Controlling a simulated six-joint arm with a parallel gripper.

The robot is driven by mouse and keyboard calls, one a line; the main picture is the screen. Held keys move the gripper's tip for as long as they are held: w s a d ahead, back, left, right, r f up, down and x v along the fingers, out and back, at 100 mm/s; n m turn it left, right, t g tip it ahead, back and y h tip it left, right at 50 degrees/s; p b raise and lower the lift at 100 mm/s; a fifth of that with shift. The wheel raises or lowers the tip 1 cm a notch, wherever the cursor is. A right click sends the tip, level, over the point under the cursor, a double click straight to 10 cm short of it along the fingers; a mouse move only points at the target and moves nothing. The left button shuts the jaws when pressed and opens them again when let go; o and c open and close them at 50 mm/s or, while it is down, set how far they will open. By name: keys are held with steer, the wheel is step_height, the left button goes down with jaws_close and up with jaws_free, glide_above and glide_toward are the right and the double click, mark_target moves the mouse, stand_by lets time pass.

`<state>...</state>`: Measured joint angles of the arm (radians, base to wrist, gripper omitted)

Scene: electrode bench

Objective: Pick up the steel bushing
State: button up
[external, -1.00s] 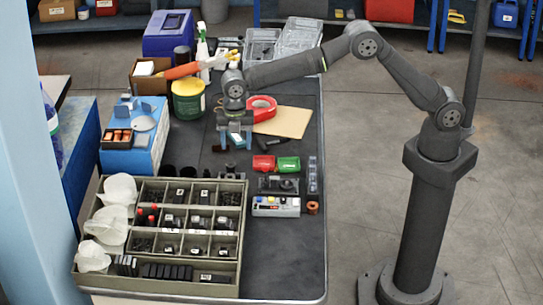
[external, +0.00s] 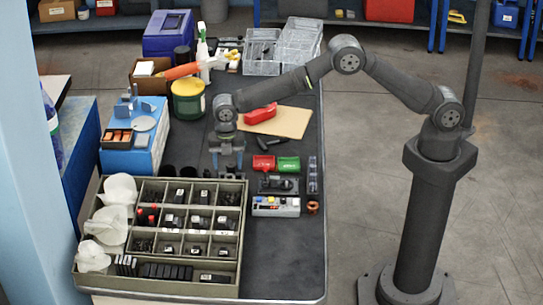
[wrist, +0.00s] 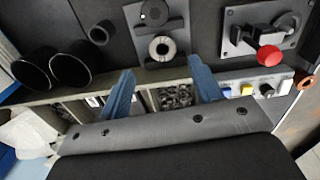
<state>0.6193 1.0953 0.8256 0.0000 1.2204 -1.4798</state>
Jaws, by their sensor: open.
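A pale, metallic ring (wrist: 162,48), which looks like the steel bushing, sits on a dark plate near the top middle of the wrist view. I cannot make it out in the external view, where my gripper covers that part of the bench. My gripper (external: 227,166) points down over the dark mat, just behind the compartment tray. In the wrist view its two blue fingers (wrist: 162,66) are spread, one on each side below the ring, with nothing between them. The height of the fingertips above the ring is hard to tell.
Black cups (wrist: 72,68) and a small dark ring (wrist: 101,32) stand left of the pale ring. A grey plate with a red knob (wrist: 269,56) is at right. The compartment tray (external: 243,215) lies in front. Red and green boxes (external: 288,164) lie right of my gripper.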

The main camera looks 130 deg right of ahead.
mark_target(230, 174)
steer(key=shift+s+f, duration=0.15)
steer(key=shift+f, duration=1.2)
steer(key=shift+s+f, duration=0.15)
steer(key=shift+f, duration=1.2)
steer(key=c, duration=1.1)
steer(key=shift+r, duration=0.15)
steer(key=shift+r, duration=0.5)
steer(key=r, duration=0.2)
steer(key=s+r, duration=0.1)
steer(key=shift+d+r, duration=0.25)
steer(key=shift+r, duration=0.05)
steer(key=s+d+r, duration=0.4)
steer(key=s+r, duration=0.2)
steer(key=s, duration=0.3)
steer(key=shift+s, duration=0.35)
